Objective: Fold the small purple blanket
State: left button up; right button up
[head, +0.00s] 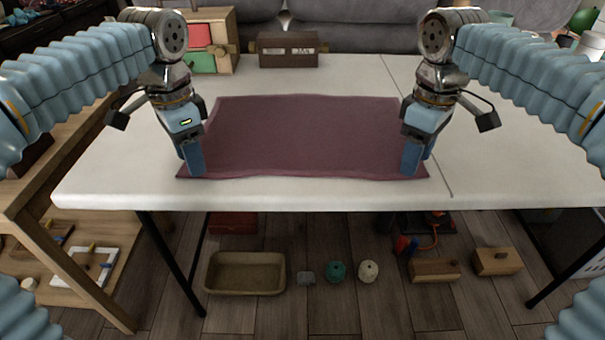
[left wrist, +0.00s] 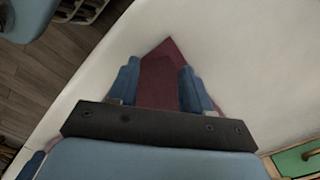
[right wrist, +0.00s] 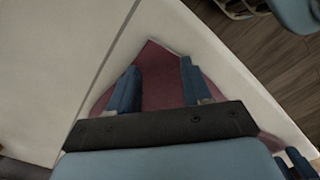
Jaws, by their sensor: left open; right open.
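The small purple blanket (head: 302,135) lies spread flat on the white table, its near edge close to the table's front. My left gripper (head: 194,160) is open over its near left corner. In the left wrist view, that blanket corner (left wrist: 168,75) shows between the open fingers (left wrist: 160,85). My right gripper (head: 413,160) is open over its near right corner. In the right wrist view, the corner (right wrist: 155,75) shows between the open fingers (right wrist: 157,85). I cannot tell whether the fingertips touch the cloth.
The white table (head: 330,193) is bare around the blanket. A brown box (head: 288,50) and a wooden cabinet with coloured drawers (head: 205,45) stand behind it. Below are a tray (head: 245,275), wooden blocks (head: 497,261) and small balls (head: 368,271). A wooden shelf (head: 75,190) stands at left.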

pick_arm(q)
jog(key=shift+f, duration=0.45)
pick_arm(e)
jog(key=shift+f, duration=0.5)
pick_arm(q)
jog(key=shift+f, duration=0.25)
pick_arm(e)
jog(key=shift+f, duration=0.2)
pick_arm(q)
jog(key=shift+r, duration=0.1)
jog(key=shift+c, duration=0.3)
pick_arm(e)
jog(key=shift+r, duration=0.1)
jog(key=shift+c, duration=0.3)
pick_arm(q)
grip_shut()
pick_arm(e)
grip_shut()
